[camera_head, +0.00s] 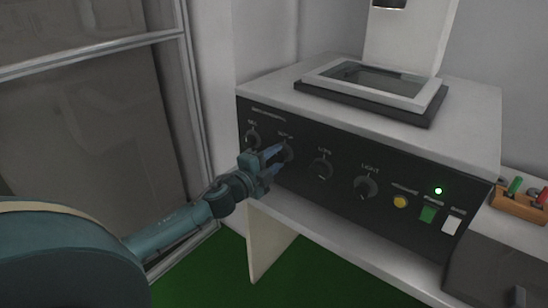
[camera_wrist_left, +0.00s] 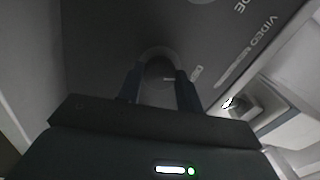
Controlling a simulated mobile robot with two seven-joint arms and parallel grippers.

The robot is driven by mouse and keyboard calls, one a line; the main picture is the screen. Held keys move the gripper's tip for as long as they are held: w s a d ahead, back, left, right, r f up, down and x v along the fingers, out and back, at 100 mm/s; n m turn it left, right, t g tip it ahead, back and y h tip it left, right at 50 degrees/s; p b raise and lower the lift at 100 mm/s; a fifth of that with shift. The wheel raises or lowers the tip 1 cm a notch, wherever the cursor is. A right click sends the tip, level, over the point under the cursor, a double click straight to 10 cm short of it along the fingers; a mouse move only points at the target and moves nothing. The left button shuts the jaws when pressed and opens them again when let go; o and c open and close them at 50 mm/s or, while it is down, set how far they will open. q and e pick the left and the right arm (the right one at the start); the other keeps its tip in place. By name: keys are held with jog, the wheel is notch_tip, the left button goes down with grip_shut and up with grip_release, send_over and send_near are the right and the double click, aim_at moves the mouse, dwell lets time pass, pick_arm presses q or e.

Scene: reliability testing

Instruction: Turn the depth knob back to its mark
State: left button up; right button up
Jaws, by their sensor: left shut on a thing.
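The knob that my left gripper (camera_head: 278,157) holds is dark and round (camera_head: 289,152), the second from the left on the black front panel (camera_head: 308,186). Its small label above is too blurred to read surely. My left gripper is shut on this knob, with blue fingers on either side of it. In the left wrist view the knob (camera_wrist_left: 160,69) sits between the two fingertips, with a pale line on its face. The mark around the knob cannot be made out. My right gripper is not in view.
Other knobs sit on the panel: one to the left (camera_head: 252,139) and two to the right (camera_head: 321,168) (camera_head: 365,187). Further right are a yellow button (camera_head: 400,201), a green switch (camera_head: 428,214) and a white switch (camera_head: 451,225). A lit green lamp (camera_head: 438,190) shows above.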

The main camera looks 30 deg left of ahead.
pick_arm(q)
jog(key=shift+m, duration=1.9)
jog(key=o, duration=1)
jog(key=s, duration=0.8)
jog(key=s+a, duration=0.1)
jog(key=s, duration=0.4)
jog(key=shift+s+b, duration=0.1)
jog(key=shift+b, duration=0.2)
